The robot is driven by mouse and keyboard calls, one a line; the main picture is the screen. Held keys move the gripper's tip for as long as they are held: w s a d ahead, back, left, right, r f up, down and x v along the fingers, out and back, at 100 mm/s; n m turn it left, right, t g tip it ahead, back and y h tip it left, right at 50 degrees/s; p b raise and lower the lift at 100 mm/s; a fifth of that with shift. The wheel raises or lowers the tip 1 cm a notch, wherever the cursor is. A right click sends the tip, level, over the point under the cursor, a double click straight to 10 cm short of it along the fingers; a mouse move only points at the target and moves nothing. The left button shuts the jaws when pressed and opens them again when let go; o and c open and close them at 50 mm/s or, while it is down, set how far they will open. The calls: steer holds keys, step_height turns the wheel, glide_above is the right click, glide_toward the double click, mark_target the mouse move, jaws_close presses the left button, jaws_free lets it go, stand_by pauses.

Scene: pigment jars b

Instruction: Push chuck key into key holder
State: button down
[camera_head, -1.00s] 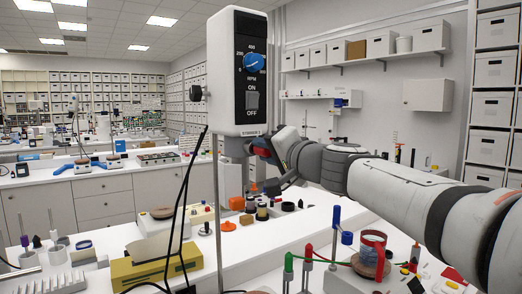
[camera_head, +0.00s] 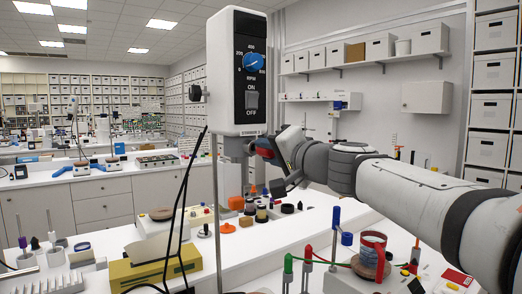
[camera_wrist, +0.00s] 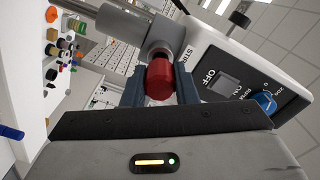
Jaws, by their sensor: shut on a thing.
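My gripper (camera_wrist: 160,84) is shut on a red, rounded end piece in the wrist view, which I take to be the chuck key (camera_wrist: 160,77). A grey cylinder (camera_wrist: 139,40) sits directly beyond the red piece, beside the white stirrer head. I cannot tell whether this cylinder is part of the key or the key holder, or how far anything is inserted. In the head view, my gripper (camera_head: 263,147) is just below and right of the stirrer head (camera_head: 238,70), and the held piece is mostly hidden.
The stirrer head hangs close to my gripper, with black cables (camera_head: 187,200) and a metal rod below it. Jars (camera_head: 262,212) and an orange lump (camera_head: 229,226) stand on the white bench below. A red-rimmed jar (camera_head: 371,255) and colored clamps stand at the front right.

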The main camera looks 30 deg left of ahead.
steer(key=b+v, duration=0.2)
steer(key=v, duration=0.3)
stand_by(0.5)
